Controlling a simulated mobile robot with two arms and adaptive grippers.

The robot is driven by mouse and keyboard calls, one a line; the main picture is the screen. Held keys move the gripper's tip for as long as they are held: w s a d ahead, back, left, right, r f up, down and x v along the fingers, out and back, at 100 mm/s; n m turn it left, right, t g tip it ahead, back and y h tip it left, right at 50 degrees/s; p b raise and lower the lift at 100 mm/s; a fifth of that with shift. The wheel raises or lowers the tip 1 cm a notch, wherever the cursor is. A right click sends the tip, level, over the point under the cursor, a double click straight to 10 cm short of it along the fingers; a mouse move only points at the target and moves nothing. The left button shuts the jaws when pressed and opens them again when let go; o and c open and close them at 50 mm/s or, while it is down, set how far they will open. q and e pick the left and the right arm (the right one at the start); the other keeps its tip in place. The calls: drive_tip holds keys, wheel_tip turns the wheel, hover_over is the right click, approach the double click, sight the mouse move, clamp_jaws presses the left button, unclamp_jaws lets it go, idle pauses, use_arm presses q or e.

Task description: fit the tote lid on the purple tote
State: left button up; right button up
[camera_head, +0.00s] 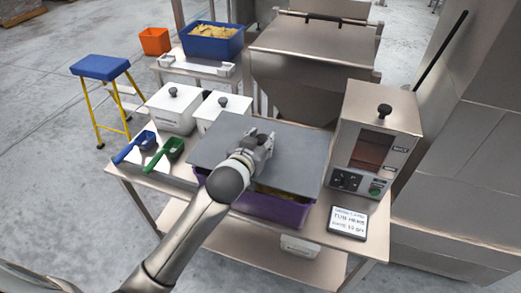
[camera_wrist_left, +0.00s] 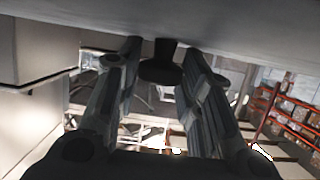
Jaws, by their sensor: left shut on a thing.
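The tote lid (camera_head: 300,152) is a flat grey panel over the purple tote (camera_head: 275,211) in the head view. A strip of the tote's yellowish contents shows under the lid's front edge, so the lid is not flush there. It sits raised or shifted back; I cannot tell which. My left gripper (camera_head: 262,143) is shut on the lid's knob at its middle. In the left wrist view the dark knob (camera_wrist_left: 160,64) is between the two fingers (camera_wrist_left: 158,88), with the lid's pale underside or face (camera_wrist_left: 240,28) across the top. My right gripper is not in view.
A weigher with a display (camera_head: 375,140) stands close right of the tote, with a label card (camera_head: 348,222) in front. White lidded tubs (camera_head: 172,110) stand behind left. Blue (camera_head: 136,146) and green (camera_head: 166,153) scoops lie at the left of the steel table (camera_head: 130,174).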

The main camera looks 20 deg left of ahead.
use_arm(q)
drive_tip(key=shift+f, duration=1.75)
drive_tip(key=o, duration=1.2)
drive_tip(key=shift+f, duration=0.2)
drive_tip(key=shift+r, duration=0.15)
drive_tip(key=b+v, duration=0.1)
drive_tip(key=v, duration=1.1)
